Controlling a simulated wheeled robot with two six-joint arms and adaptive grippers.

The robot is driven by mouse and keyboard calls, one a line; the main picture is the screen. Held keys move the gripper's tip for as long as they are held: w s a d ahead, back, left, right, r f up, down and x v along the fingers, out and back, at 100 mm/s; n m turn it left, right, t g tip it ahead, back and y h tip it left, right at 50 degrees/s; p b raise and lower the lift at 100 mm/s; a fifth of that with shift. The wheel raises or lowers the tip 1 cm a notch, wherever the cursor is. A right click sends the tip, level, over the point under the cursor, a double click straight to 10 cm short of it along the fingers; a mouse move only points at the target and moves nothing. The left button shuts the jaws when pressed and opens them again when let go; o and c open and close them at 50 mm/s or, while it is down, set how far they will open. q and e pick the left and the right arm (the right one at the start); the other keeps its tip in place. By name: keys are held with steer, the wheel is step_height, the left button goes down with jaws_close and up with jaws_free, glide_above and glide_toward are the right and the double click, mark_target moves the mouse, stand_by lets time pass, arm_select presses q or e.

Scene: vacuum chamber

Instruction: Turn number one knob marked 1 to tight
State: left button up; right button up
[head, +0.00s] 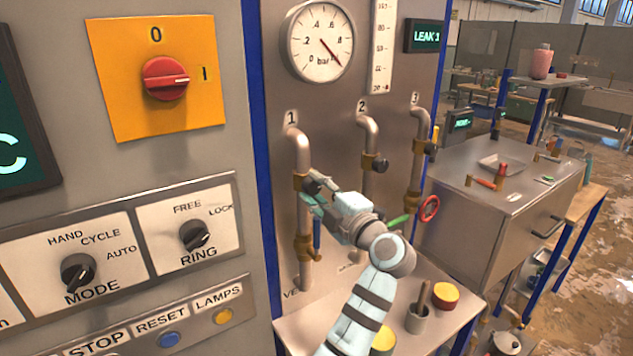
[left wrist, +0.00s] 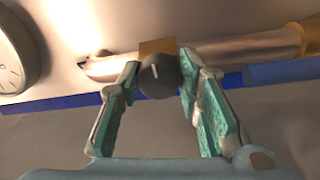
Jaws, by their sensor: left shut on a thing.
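Knob 1 (head: 311,185) is a small dark round knob on a brass fitting, on the pipe marked 1 of the grey panel. In the left wrist view the knob (left wrist: 158,79) is dark, with a short pale mark on its face. My left gripper (head: 314,190) is at this knob, its arm reaching up from below. In the left wrist view its two teal-padded fingers (left wrist: 160,80) are on either side of the knob, shut on it. The fingers partly hide the knob in the head view. My right gripper is not in view.
Pipe 2 has a dark knob (head: 380,165), and pipe 3 has another (head: 430,148) to the right. A round gauge (head: 319,41) is above pipe 1. A red handwheel (head: 429,208) is at lower right. A shelf below holds a grey cup (head: 417,320) and a yellow-topped container (head: 445,296).

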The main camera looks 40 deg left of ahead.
arm_select(q)
steer(key=shift+m, duration=0.3)
steer(key=o, duration=1.1)
steer(key=shift+o, duration=0.2)
steer(key=v, duration=0.7)
steer(key=shift+d, duration=0.4)
steer(key=shift+a+f, duration=0.1)
steer(key=shift+a, duration=0.15)
steer(key=shift+d, duration=0.1)
